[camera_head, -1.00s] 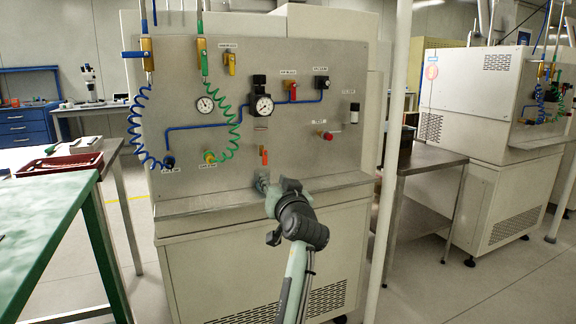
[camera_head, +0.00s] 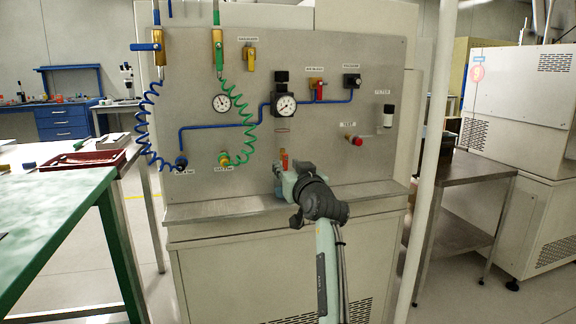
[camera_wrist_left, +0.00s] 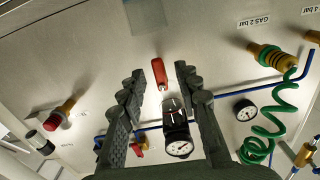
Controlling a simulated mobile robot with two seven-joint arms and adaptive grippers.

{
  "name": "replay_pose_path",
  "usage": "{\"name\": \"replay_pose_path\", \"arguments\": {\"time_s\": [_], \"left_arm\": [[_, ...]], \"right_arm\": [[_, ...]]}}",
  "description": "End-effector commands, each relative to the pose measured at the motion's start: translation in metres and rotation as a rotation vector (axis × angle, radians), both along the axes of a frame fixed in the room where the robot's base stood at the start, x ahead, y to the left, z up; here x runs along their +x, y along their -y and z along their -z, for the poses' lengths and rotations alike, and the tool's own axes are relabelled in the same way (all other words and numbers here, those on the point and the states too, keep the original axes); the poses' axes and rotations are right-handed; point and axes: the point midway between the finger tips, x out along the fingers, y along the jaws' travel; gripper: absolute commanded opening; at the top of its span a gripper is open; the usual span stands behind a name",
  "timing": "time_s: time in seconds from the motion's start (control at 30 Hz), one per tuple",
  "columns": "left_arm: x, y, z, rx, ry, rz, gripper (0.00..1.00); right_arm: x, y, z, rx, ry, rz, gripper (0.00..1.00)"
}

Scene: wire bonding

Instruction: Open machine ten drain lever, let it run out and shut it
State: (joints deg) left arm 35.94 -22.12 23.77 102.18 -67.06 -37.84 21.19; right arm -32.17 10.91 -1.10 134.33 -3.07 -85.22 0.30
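The drain lever, a small red-orange handle (camera_head: 284,160), sits low on the grey panel (camera_head: 330,195) of the machine in front of me, below the black-topped pressure gauge (camera_head: 285,105). My left gripper (camera_head: 283,182) is just below and in front of the lever in the head view. In the left wrist view, which is upside down, the red lever (camera_wrist_left: 159,72) shows between the two spread dark fingers, with a gap on each side. The gripper is open and holds nothing. Whether it is level in depth with the lever I cannot tell. My right gripper is not in view.
The panel has green and blue coiled hoses (camera_head: 238,120), a red-handled valve (camera_head: 319,88), a red button (camera_head: 355,140) and a yellow valve (camera_head: 250,58). A ledge (camera_head: 230,210) runs beneath. A white post (camera_head: 432,150) and steel table (camera_head: 470,170) stand right; a green-topped table (camera_head: 50,220) left.

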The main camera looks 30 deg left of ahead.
Motion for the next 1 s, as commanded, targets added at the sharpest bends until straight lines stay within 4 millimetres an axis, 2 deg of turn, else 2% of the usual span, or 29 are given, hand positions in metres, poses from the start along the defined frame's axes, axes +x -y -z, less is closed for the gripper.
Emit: {"name": "replay_pose_path", "arguments": {"time_s": [0.3,0.6,1.0], "left_arm": [[0.0031,-0.0035,-0.0004,0.001,0.001,0.001,0.33],[0.0029,-0.0033,-0.0003,0.001,0.001,0.0,0.0],[0.0024,-0.0038,-0.0012,0.022,-0.024,0.0,0.0]], "right_arm": [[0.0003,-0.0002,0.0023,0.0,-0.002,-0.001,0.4],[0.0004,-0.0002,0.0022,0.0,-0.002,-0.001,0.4],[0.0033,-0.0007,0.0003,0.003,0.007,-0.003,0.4]]}}
